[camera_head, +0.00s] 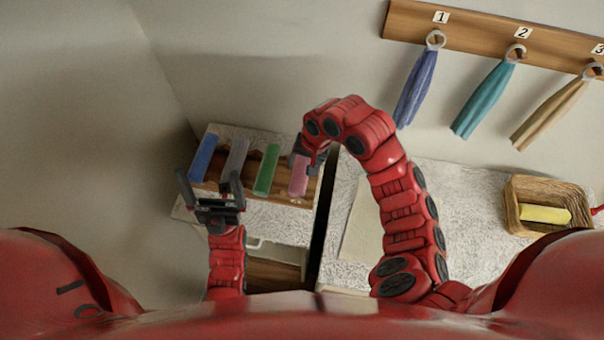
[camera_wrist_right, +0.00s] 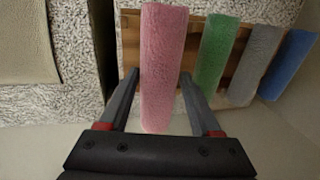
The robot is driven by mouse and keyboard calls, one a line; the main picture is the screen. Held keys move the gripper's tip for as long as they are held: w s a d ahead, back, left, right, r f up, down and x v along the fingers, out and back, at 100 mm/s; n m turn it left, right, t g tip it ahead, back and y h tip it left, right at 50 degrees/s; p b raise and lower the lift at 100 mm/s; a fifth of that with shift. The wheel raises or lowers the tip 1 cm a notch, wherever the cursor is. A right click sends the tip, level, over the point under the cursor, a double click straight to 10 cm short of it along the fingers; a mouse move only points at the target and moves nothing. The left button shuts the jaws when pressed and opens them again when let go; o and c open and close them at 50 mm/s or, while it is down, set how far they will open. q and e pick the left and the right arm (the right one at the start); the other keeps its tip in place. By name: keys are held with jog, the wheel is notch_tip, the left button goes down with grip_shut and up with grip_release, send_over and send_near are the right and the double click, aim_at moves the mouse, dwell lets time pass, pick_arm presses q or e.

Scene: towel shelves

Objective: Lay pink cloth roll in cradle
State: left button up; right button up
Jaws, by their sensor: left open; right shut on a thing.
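The pink cloth roll (camera_head: 299,176) is at the right end of the wooden cradle (camera_head: 283,180), beside the green roll. My right gripper (camera_head: 309,164) is shut on it. In the right wrist view the pink roll (camera_wrist_right: 162,70) runs lengthwise between the fingers of that gripper (camera_wrist_right: 161,76), over the cradle (camera_wrist_right: 131,35). I cannot tell whether the roll rests on the wood or is slightly above it. My left gripper (camera_head: 208,188) is open and empty, in front of the cradle's left end.
Blue (camera_head: 203,158), grey (camera_head: 236,159) and green (camera_head: 267,168) rolls lie side by side on the cradle. A wicker basket (camera_head: 513,212) with a yellow roll (camera_head: 545,214) stands at right. Towels hang from a numbered wall rail (camera_head: 470,28). A dark gap separates the two counters.

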aim_at(302, 171)
jog(key=b+x, duration=0.3)
jog(key=shift+d+f, duration=0.25)
jog(key=shift+f, duration=0.2)
jog(key=shift+w+r, duration=0.1)
jog(key=shift+r, duration=0.05)
jog(key=shift+f, duration=0.35)
jog(key=o, duration=1.4)
